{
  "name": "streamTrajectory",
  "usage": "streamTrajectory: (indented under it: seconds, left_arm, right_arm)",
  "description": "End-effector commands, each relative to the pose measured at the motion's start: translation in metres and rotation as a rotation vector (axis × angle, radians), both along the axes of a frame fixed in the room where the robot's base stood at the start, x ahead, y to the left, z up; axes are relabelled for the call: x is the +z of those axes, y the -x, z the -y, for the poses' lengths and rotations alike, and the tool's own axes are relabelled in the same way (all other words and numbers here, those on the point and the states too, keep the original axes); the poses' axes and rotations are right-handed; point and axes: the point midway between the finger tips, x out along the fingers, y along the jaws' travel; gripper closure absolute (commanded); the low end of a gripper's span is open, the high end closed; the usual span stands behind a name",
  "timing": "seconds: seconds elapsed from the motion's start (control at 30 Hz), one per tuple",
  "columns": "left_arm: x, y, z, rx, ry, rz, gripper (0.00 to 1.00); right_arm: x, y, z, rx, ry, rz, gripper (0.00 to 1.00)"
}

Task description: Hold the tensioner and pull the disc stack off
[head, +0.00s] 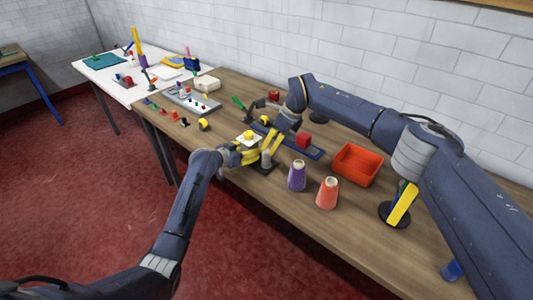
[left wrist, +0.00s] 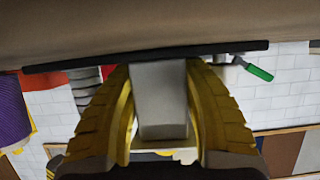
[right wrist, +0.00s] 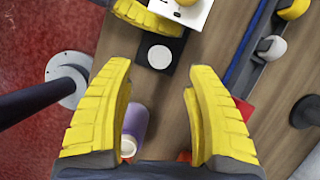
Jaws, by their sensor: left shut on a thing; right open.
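The tensioner appears as a grey upright block (left wrist: 160,100) on a black base (right wrist: 173,72). My left gripper (head: 247,155) is shut on that block, one yellow finger on each side. A white plate with a yellow rounded piece (head: 249,134) shows above my left fingers. It also shows at the top of the right wrist view (right wrist: 188,3). I cannot tell for sure which part is the disc stack. A short grey round piece (head: 266,159) stands on the black base. My right gripper (head: 273,147) is open and empty, above and close to this piece.
A blue rail with a red block (head: 304,140) lies behind. A grey tray (head: 192,101) is at the left.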

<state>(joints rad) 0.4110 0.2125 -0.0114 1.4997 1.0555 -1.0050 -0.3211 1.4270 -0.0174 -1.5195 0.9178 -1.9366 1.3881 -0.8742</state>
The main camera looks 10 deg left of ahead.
Motion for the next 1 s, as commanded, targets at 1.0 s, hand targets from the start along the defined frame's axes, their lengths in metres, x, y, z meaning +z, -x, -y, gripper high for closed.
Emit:
streamTrajectory:
  seconds: [1.0]
  left_arm:
    - [-0.001,0.0,0.0,0.0,-0.001,-0.002,0.84]
  right_arm:
    - [-0.096,-0.007,-0.039,-0.001,-0.001,-0.001,0.45]
